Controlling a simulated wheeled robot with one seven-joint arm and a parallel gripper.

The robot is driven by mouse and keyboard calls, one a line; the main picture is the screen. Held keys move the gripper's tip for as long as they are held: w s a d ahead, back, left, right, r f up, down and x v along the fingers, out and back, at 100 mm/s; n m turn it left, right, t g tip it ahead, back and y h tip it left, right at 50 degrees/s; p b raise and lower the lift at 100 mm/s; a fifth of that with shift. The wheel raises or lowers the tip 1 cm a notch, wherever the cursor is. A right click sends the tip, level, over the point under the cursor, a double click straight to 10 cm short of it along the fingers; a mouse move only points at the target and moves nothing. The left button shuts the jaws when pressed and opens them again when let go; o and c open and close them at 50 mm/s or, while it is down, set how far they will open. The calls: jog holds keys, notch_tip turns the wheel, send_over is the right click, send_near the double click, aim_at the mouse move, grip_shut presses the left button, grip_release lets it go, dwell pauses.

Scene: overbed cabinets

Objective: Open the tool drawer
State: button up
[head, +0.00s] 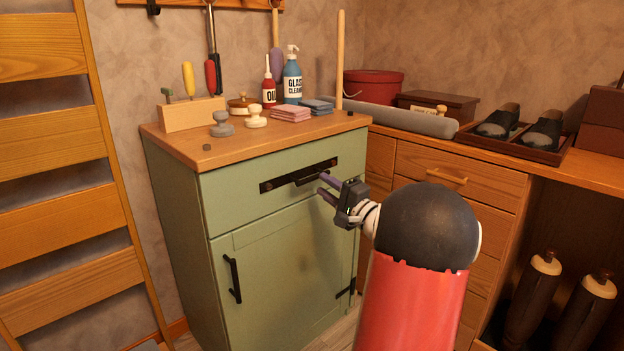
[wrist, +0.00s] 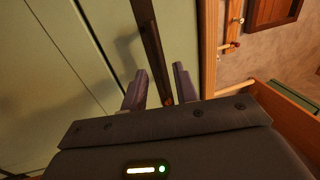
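The tool drawer (head: 270,180) is the green top drawer of a green cabinet with a wooden top, and its front looks flush and closed. A black handle (head: 306,177) on a long black backplate sits across its front. My gripper (head: 322,185) is just right of the handle and in front of the drawer. In the wrist view, my gripper (wrist: 159,69) has its two purple-grey fingers apart, with a black strip (wrist: 150,45) of the handle hardware running between them. I cannot tell whether either finger touches the handle. Nothing is held.
A cabinet door (head: 283,270) with a black handle (head: 233,279) is below the drawer. Bottles, brushes and cloths stand on the cabinet top (head: 270,145). A wooden desk (head: 470,180) with drawers adjoins at right. A wooden ladder-like frame (head: 70,205) stands at left.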

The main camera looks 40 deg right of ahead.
aim_at(314, 178)
jog(key=x, duration=0.5)
jog(key=shift+a, duration=0.1)
grip_shut()
